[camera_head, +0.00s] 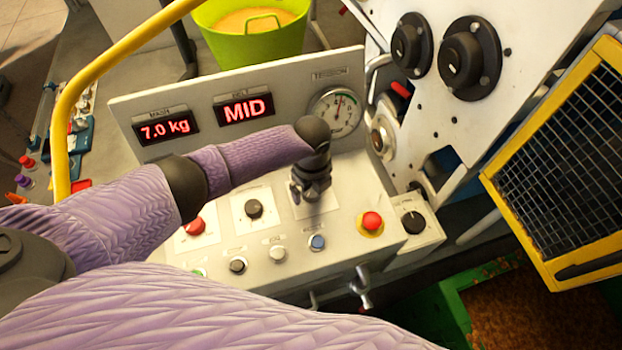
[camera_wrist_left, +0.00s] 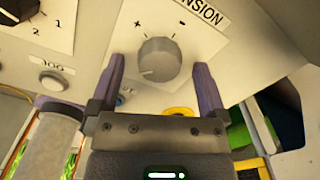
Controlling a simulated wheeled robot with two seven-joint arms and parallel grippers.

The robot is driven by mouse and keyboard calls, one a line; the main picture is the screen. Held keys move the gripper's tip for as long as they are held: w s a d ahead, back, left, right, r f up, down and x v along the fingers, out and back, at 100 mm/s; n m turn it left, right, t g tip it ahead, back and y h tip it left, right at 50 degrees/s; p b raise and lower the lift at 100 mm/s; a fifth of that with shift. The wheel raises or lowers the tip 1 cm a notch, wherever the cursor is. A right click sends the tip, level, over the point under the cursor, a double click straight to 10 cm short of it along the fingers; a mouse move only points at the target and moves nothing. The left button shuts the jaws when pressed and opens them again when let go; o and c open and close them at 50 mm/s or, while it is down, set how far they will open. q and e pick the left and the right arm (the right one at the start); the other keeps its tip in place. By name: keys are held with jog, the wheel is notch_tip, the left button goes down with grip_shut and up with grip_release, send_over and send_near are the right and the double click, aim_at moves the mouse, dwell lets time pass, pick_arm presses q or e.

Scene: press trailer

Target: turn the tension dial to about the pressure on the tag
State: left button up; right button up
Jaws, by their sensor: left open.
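The tension dial (camera_wrist_left: 160,60) is a grey round knob on a pale panel in the left wrist view, with "+" and "-" marks and a label ending in "NSION". Its pale pointer line points to the lower left in that view. My left gripper (camera_wrist_left: 159,66) is open, with one finger on each side of the dial; I cannot tell whether they touch it. In the head view my left gripper (camera_head: 311,186) points down at the console and hides the dial. A round gauge (camera_head: 338,112) with a red needle stands behind it. My right gripper is not in view.
Red displays read "7.0 kg" (camera_head: 167,128) and "MID" (camera_head: 245,109). A red stop button (camera_head: 371,222), black knob (camera_head: 254,208) and blue button (camera_head: 317,242) are close by. A yellow rail (camera_head: 95,75) stands left, a yellow-framed mesh guard (camera_head: 570,160) right.

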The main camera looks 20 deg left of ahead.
aim_at(311, 190)
pick_arm(q)
notch_tip(311, 190, up, 9)
jog(key=p, duration=0.1)
jog(key=shift+r, duration=0.2)
